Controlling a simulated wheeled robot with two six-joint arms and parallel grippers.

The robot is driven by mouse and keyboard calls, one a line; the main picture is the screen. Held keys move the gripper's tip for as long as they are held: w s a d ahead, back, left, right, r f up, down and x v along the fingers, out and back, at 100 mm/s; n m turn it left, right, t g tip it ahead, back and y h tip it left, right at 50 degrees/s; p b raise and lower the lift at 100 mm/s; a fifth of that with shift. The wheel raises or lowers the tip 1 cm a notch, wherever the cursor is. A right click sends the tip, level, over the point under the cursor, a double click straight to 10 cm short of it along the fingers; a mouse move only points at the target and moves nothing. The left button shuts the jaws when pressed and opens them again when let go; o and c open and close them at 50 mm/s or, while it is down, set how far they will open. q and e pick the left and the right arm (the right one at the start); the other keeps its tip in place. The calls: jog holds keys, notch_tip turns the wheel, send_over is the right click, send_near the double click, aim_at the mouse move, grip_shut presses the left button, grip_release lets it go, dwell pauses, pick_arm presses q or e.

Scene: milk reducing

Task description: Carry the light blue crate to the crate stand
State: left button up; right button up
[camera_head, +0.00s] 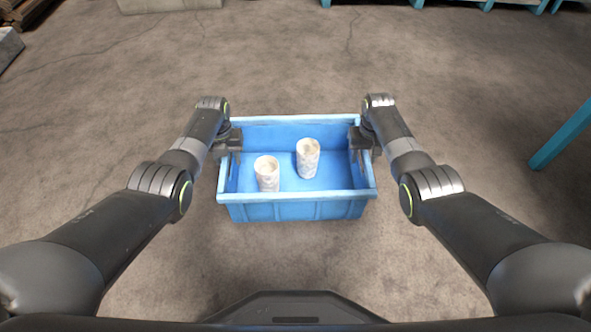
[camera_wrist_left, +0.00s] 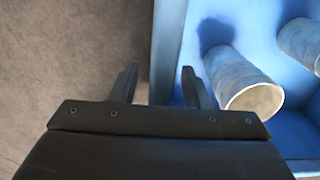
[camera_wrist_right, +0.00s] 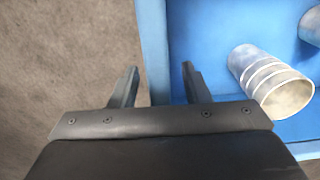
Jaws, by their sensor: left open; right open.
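The light blue crate (camera_head: 296,208) is in front of me in the head view, upright, with two pale mottled cylinders inside, one (camera_head: 267,174) nearer and left, the other (camera_head: 307,158) further right. My left gripper (camera_head: 235,155) is at the crate's left wall; in the left wrist view its open fingers (camera_wrist_left: 158,85) straddle the wall's rim (camera_wrist_left: 167,50). My right gripper (camera_head: 358,152) is at the right wall; in the right wrist view its open fingers (camera_wrist_right: 158,85) straddle that rim (camera_wrist_right: 153,45). I cannot tell whether the fingers touch the walls. I cannot identify the crate stand for certain.
A blue post (camera_head: 562,136) stands at the right edge. Blue frame legs (camera_head: 487,5) show at the top right. A pale block (camera_head: 168,4) lies at the top and a grey block (camera_head: 8,46) at the far left. The concrete floor (camera_head: 300,70) beyond the crate is clear.

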pick_arm(q)
jog(key=shift+f, duration=0.1)
pick_arm(e)
jog(key=shift+f, duration=0.1)
pick_arm(q)
jog(key=shift+c, duration=0.4)
pick_arm(e)
jog(key=shift+c, duration=0.4)
pick_arm(q)
grip_shut()
pick_arm(e)
grip_shut()
dwell(0.4)
